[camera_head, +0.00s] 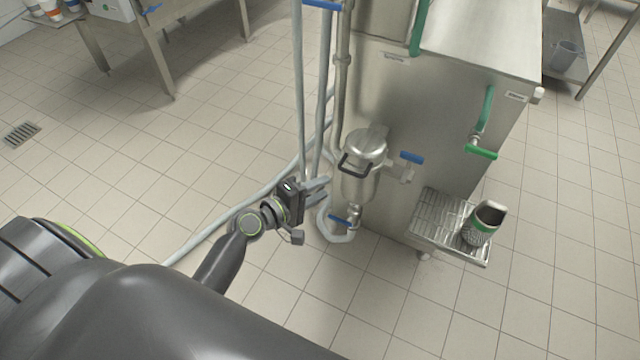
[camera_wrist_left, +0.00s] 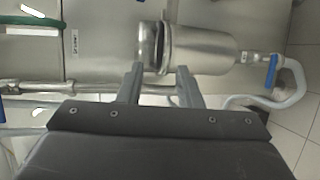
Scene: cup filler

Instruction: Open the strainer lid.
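The strainer (camera_head: 360,182) is an upright steel canister on the front of the steel machine. Its round metal lid (camera_head: 362,145) sits closed on top, with a black handle (camera_head: 352,169) at the front left. My left gripper (camera_head: 326,189) is open and empty, just left of the strainer and lower than the lid. In the left wrist view the strainer (camera_wrist_left: 205,48) lies sideways, its lid (camera_wrist_left: 146,45) to the left. The fingers of the left gripper (camera_wrist_left: 158,75) are apart there, near the rim; contact cannot be told. My right gripper is not in view.
Vertical pipes (camera_head: 325,90) stand behind my left gripper. A blue-handled valve (camera_head: 410,160) is right of the strainer, another (camera_head: 342,221) below it.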

